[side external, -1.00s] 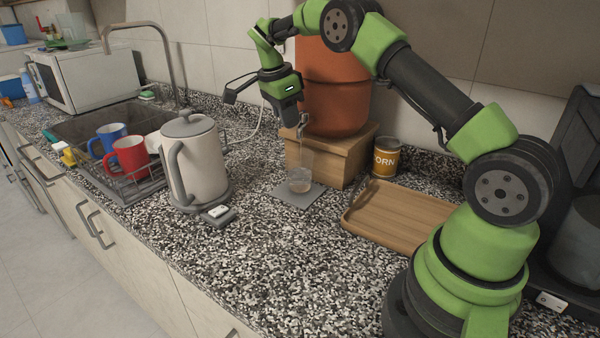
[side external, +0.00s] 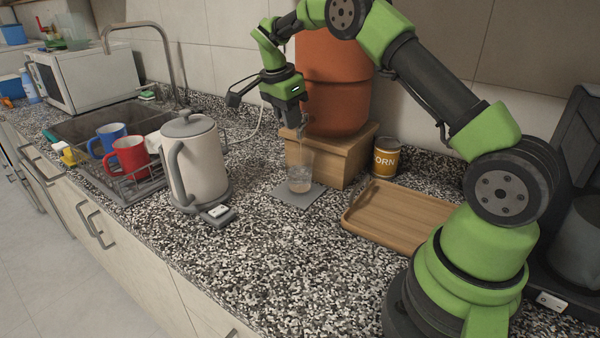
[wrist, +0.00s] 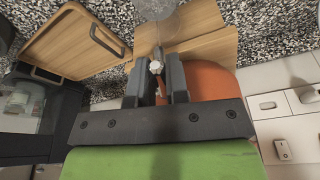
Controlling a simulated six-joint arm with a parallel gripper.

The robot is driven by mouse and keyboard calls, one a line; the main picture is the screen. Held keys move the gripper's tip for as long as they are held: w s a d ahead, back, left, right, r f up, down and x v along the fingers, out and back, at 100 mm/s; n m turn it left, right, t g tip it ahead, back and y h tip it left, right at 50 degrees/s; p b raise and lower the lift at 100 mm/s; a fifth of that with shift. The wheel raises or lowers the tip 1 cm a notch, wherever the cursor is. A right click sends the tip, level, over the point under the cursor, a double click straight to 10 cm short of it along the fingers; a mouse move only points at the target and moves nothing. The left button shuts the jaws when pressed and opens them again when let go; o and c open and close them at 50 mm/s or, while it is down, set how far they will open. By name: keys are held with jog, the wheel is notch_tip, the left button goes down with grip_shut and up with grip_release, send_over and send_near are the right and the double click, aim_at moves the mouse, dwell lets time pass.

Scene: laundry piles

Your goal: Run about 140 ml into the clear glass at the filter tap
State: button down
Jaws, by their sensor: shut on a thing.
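The clear glass (side external: 300,175) stands upright on a grey mat (side external: 289,199) under the filter tap (side external: 303,127), with some liquid in its lower part. In the wrist view the glass (wrist: 153,8) shows only partly at the top edge. The tap comes from the front of the terracotta filter (side external: 335,98), above a wooden stand. My gripper (side external: 298,113) is at the tap. In the wrist view my gripper (wrist: 164,74) is shut on the tap's pale handle (wrist: 156,67).
A wooden tray (side external: 398,214) and a corn can (side external: 386,158) stand to the right of the glass. A kettle (side external: 194,165) on its base stands to the left, beside a rack with red and blue mugs. The front counter is clear.

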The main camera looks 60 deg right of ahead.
jog(key=n, duration=0.1)
jog(key=s+n, duration=0.1)
jog(key=n, duration=0.1)
jog(key=shift+s+t, duration=0.15)
jog(key=shift+t, duration=0.25)
jog(key=shift+c, duration=2.2)
grip_release()
jog(key=shift+r, duration=0.15)
jog(key=d+v, duration=0.2)
jog(key=v, duration=0.6)
jog(key=shift+a+r, duration=0.15)
jog(key=shift+r, duration=0.35)
